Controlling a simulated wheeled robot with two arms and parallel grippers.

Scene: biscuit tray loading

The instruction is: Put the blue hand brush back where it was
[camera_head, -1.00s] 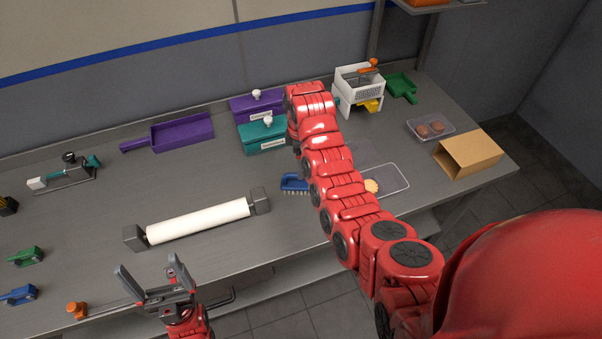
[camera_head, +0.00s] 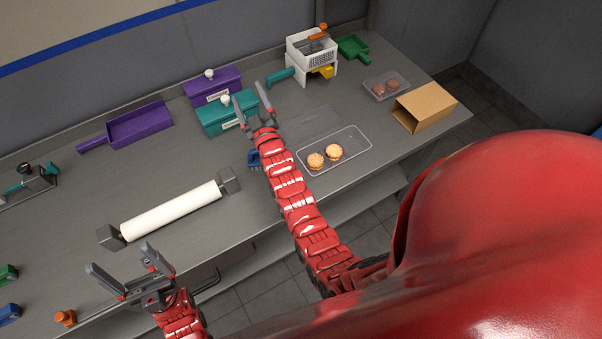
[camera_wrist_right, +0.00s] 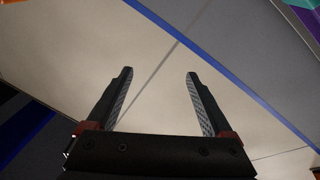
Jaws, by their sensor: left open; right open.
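The blue hand brush (camera_head: 254,160) lies on the grey bench, just left of my right arm, which hides part of it in the head view. My right gripper (camera_head: 249,93) is open and empty, raised over the bench beyond the brush, in front of the teal box. In the right wrist view its two fingers (camera_wrist_right: 160,100) stand wide apart with only wall behind them. My left gripper (camera_head: 121,266) is open and empty at the front left edge of the bench.
A clear tray (camera_head: 350,151) with two biscuits lies right of my right arm. A white roller (camera_head: 172,210) lies left of the brush. Teal (camera_head: 214,121) and purple (camera_head: 203,90) lidded boxes stand behind. A cardboard box (camera_head: 426,105) is at right.

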